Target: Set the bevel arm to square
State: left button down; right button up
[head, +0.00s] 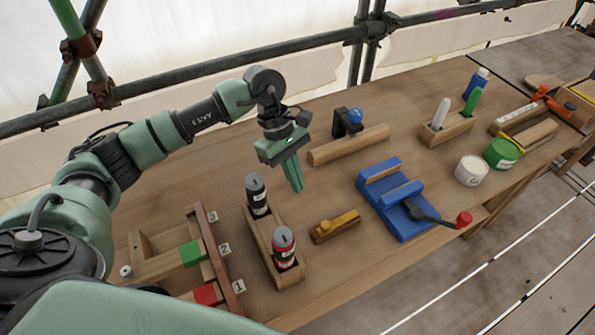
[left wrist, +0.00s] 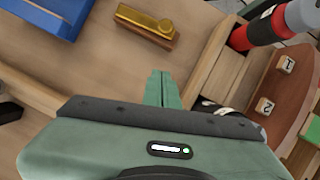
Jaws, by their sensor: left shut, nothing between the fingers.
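What looks like the bevel is a small wooden stock (head: 322,236) with a brass-yellow arm (head: 345,220) and a small round knob on top. It lies on the bench right of the two-can holder. The arm lies roughly along the stock. In the left wrist view the brass arm (left wrist: 146,19) is at the top, above the fingertips. My left gripper (head: 297,187) is shut and empty, pointing down above the bench, behind and left of the bevel and apart from it. Its closed fingers (left wrist: 162,76) show in the left wrist view. My right gripper is not in view.
A wooden holder (head: 262,232) with two cans stands left of the bevel. A blue vise (head: 395,200) with a red-knobbed handle stands right. A wooden bar (head: 345,146) lies behind. A numbered rack (head: 213,243) is at the left. Bench in front of the bevel is clear.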

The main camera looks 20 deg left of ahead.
aim_at(320, 227)
pick_arm(q)
jog(key=p+x, duration=0.1)
jog(key=x, duration=0.4)
jog(key=shift+d+f+p, duration=0.15)
jog(key=shift+f+p, duration=0.15)
jog(key=shift+p, duration=0.1)
jog(key=d+p, duration=0.1)
jog(key=s+d+p, duration=0.1)
jog(key=d, duration=0.1)
jog(key=shift+f, duration=0.15)
jog(key=shift+s+d+f, duration=0.1)
jog(key=shift+s+d, duration=0.1)
jog(key=shift+d, duration=0.2)
jog(key=shift+f, duration=0.1)
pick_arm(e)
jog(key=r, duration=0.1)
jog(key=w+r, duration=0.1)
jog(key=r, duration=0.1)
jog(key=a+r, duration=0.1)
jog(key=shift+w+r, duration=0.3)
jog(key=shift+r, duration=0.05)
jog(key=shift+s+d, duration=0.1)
